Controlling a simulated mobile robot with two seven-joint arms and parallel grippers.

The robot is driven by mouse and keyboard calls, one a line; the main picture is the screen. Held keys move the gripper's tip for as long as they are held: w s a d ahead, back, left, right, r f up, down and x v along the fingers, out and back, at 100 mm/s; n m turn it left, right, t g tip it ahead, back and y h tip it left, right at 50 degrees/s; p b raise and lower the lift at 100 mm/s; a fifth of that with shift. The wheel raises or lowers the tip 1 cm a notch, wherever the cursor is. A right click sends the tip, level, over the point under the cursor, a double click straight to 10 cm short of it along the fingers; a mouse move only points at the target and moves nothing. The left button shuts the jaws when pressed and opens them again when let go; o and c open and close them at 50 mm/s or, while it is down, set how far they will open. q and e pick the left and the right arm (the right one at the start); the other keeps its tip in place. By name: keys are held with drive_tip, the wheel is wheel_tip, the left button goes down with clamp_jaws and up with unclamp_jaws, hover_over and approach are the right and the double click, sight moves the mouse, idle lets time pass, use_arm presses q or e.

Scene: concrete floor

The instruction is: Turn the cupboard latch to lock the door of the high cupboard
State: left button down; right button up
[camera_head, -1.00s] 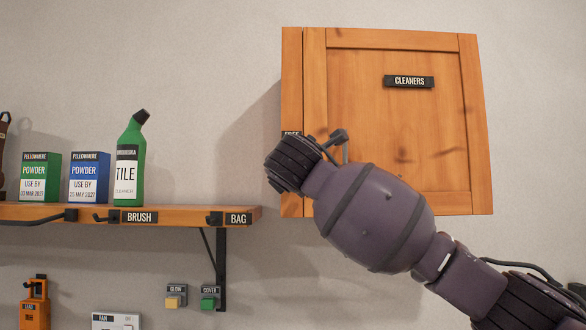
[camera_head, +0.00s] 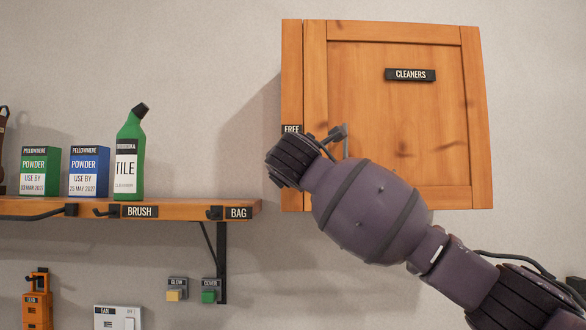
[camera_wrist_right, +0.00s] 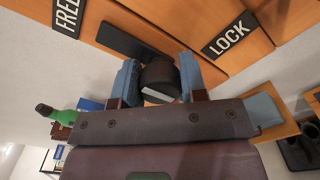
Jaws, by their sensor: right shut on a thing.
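The high cupboard (camera_head: 445,125) hangs on the wall, with its framed wooden door closed and labelled CLEANERS. My right arm covers the latch area in the head view. My right gripper (camera_wrist_right: 159,74) is shut on the latch's dark knob (camera_wrist_right: 158,70), with a blue finger on each side. My left gripper is not in view.
A wooden shelf (camera_head: 185,209) to the left holds a green bottle (camera_head: 130,155), a blue powder box (camera_head: 88,172) and a green one (camera_head: 40,170). Hooks and labels line its front edge. Switches (camera_head: 177,289) are on the wall below. The wall between shelf and cupboard is clear.

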drive_tip(key=m+b, duration=0.1)
drive_tip(key=m, duration=0.2)
drive_tip(key=shift+f+m, duration=0.1)
drive_tip(key=shift+m, duration=0.2)
drive_tip(key=m, duration=0.5)
drive_tip(key=shift+f+m+b, duration=0.1)
drive_tip(key=shift+m+b, duration=0.2)
drive_tip(key=shift+b, duration=0.1)
drive_tip(key=m, duration=0.4)
drive_tip(key=shift+f, duration=0.1)
drive_tip(key=shift+m, duration=2.4)
drive_tip(key=o, duration=0.9)
